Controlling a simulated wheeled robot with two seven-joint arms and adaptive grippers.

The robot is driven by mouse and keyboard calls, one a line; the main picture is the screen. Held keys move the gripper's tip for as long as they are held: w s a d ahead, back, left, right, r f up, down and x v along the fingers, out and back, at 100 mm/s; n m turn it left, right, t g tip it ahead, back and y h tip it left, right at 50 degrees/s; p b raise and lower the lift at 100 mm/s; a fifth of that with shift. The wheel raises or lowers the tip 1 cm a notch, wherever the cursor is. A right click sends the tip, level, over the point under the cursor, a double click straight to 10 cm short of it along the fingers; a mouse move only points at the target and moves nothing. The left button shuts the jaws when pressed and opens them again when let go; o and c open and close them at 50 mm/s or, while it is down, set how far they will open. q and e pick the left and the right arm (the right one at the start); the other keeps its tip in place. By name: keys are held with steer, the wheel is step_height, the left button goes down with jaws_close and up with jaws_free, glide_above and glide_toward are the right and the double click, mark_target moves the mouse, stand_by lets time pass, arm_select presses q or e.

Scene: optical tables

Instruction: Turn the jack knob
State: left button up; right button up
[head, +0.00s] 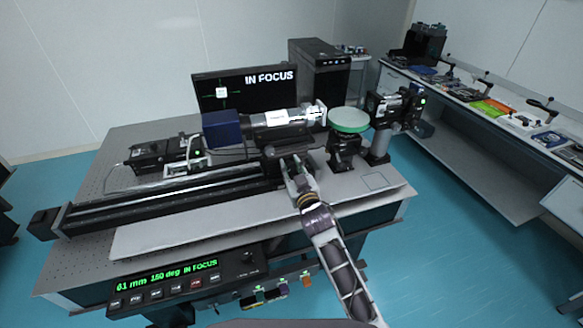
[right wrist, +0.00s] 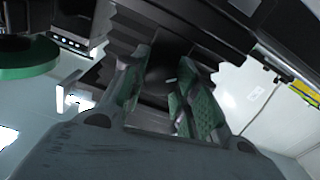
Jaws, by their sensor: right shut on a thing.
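My right gripper (head: 291,168) reaches from the front to the black carriage (head: 274,172) below the camera tube (head: 285,118). In the right wrist view the green-padded fingers of my right gripper (right wrist: 158,88) are shut on a dark, rounded knob (right wrist: 166,66). In the head view the gripper hides the knob. The display panel (head: 185,277) at the table's front reads "61 mm 150 deg IN FOCUS". The monitor (head: 243,90) behind also reads "IN FOCUS". My left gripper is not in view.
A green disc (head: 348,118) on a black stand is just right of the gripper; it also shows in the right wrist view (right wrist: 28,57). A long black rail (head: 150,203) runs left. A cluttered side bench (head: 470,95) stands at right.

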steer(key=shift+m+p, duration=0.35)
steer(key=shift+m, duration=0.35)
steer(key=o, duration=1)
steer(key=shift+v, duration=6)
